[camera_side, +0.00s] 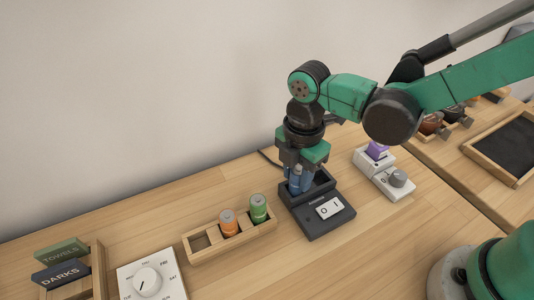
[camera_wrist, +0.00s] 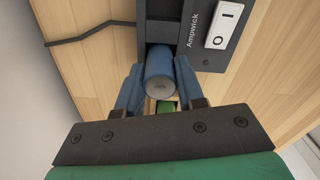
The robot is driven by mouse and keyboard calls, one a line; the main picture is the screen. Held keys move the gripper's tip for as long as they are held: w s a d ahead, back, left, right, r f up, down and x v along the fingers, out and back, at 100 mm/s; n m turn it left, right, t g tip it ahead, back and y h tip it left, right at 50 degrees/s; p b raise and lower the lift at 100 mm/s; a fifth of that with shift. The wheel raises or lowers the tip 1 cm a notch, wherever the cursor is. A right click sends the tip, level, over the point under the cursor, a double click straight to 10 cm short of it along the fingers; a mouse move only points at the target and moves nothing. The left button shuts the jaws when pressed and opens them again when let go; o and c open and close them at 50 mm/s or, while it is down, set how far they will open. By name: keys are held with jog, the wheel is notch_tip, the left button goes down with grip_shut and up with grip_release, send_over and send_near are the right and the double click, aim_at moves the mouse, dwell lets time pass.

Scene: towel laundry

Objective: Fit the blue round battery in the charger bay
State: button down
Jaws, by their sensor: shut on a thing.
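A blue round battery (camera_wrist: 160,73) is between the two blue fingers of my gripper (camera_wrist: 158,82) in the wrist view. My gripper is shut on it. The dark charger (camera_wrist: 205,52) lies just beyond, and the battery's far end meets the opening of its bay. In the side view my gripper (camera_side: 297,180) points down at the back part of the charger (camera_side: 318,222), at the bay. The fingers largely cover the battery there. I cannot tell how deep the battery sits in the bay or whether it touches the bottom.
A wooden holder (camera_side: 192,258) left of the charger has an empty slot, an orange battery (camera_side: 228,222) and a green battery (camera_side: 258,208). A white dial panel (camera_side: 150,282) and labelled blocks (camera_side: 61,262) stand farther left. A white device (camera_side: 385,176) with a knob is to the right.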

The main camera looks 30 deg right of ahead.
jog(key=shift+f, duration=0.25)
grip_release()
dwell(0.3)
jog(key=shift+r, duration=3.5)
jog(key=s+d+r+m+t, duration=0.1)
jog(key=d+m+t, duration=0.2)
jog(key=d+m, duration=0.3)
jog(key=s+d+r+m+t, duration=0.1)
jog(key=d+m+t, duration=0.3)
jog(key=m, duration=1.1)
jog(key=d, duration=0.3)
jog(key=shift+s+d+r, duration=0.25)
jog(key=shift+s+r, duration=0.05)
jog(key=shift+s, duration=0.1)
